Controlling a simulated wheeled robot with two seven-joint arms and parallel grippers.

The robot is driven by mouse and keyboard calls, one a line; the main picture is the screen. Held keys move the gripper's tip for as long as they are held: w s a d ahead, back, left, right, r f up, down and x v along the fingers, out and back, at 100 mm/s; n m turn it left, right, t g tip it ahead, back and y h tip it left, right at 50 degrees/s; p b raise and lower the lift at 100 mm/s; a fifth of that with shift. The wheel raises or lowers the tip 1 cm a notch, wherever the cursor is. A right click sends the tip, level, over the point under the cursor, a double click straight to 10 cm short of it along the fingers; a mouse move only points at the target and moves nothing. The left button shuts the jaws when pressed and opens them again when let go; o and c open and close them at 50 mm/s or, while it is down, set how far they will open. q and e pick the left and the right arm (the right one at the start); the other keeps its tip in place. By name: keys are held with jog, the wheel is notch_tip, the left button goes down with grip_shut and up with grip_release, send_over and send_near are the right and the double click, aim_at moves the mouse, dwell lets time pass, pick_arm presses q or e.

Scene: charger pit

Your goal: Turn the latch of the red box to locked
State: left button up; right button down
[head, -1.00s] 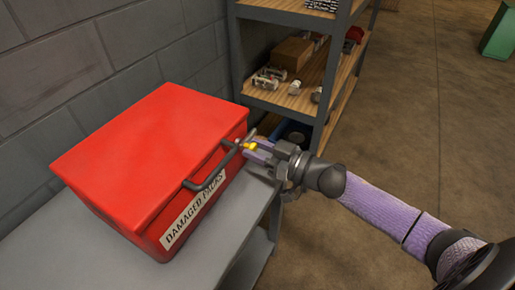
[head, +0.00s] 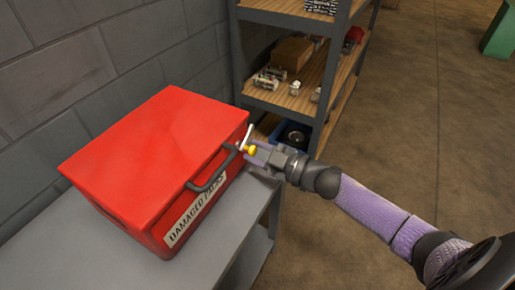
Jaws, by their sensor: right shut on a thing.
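The red box (head: 150,155) stands closed on the grey bench, with a dark handle (head: 213,173) and a "DAMAGED PACKS" label on its front. The latch (head: 246,136) is a pale lever at the right end of the box front, standing steeply and leaning a little right at its top. A yellow knob (head: 250,150) sits at its lower part. My right gripper (head: 256,154) reaches in from the right and is shut on the latch at the knob; its fingers partly hide the pivot. My left gripper is out of view.
The grey bench top (head: 215,245) is bare in front of the box. A shelf rack (head: 326,90) with boxes and small parts stands behind, close to my right gripper. A block wall (head: 60,70) runs behind the box. The floor at right is open.

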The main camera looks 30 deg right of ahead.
jog(key=n, duration=0.2)
jog(key=shift+n, duration=0.4)
jog(key=n, duration=0.3)
jog(key=shift+n, duration=2.4)
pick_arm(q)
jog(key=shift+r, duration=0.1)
pick_arm(e)
jog(key=shift+n, duration=0.3)
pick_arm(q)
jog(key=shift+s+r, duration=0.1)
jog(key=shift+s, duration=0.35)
